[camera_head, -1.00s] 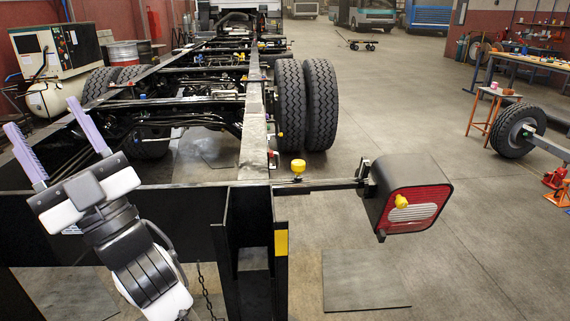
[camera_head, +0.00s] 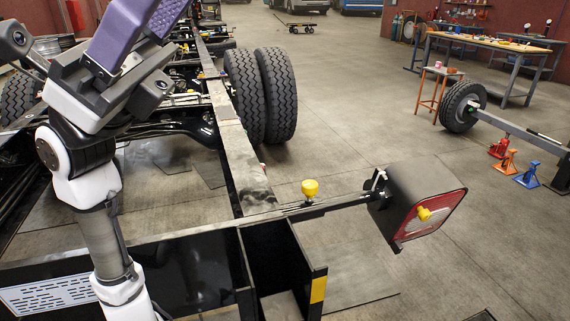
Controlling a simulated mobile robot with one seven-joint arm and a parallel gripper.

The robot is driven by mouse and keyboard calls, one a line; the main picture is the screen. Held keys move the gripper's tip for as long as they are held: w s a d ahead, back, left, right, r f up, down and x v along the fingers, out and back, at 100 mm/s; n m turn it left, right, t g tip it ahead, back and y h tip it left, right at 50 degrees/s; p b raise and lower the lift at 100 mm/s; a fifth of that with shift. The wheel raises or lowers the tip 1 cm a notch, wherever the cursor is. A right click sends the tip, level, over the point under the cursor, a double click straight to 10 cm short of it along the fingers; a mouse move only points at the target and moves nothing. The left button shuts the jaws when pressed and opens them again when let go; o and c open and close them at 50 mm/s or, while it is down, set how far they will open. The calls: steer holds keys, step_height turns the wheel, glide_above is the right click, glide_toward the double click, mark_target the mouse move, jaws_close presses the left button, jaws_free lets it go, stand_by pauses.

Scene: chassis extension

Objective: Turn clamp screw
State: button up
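A yellow knob (camera_head: 310,188), which looks like the clamp screw, stands upright on the dark bar behind the chassis. I cannot tell for certain which one is the clamp screw. My gripper (camera_head: 146,22) is at the upper left, well left of both knobs and touching neither. Its two purple fingers point up, spread apart, with nothing seen between them. Their tips are cut off by the top edge.
The truck chassis rail (camera_head: 232,150) runs away from me, with double tyres (camera_head: 262,95) beside it. A black post with a yellow mark (camera_head: 318,289) stands close in front. A workbench (camera_head: 480,48), a loose wheel (camera_head: 462,105) and jack stands (camera_head: 527,174) are at right. The floor between is clear.

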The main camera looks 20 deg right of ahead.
steer(key=w+d+f+t+y+p, duration=0.1)
steer(key=w+d+f+t+y, duration=0.2)
steer(key=d, duration=0.5)
steer(key=w+d+f+n+t+y+p, duration=0.1)
steer(key=w+d+f+t+y, duration=0.2)
steer(key=d, duration=0.6)
steer(key=w+d+f+t+y+p, duration=0.1)
steer(key=w+d+f+t+y, duration=0.2)
steer(key=d, duration=0.5)
steer(key=n+t+y+p, duration=0.2)
steer(key=t+y, duration=0.3)
steer(key=y, duration=0.8)
glide_above(310, 183)
step_height(310, 183, down, 12)
step_height(310, 183, down, 13)
steer(key=shift+s+r+p, duration=0.1)
steer(key=shift+p, duration=0.7)
steer(key=shift+c, duration=0.3)
steer(key=c, duration=0.9)
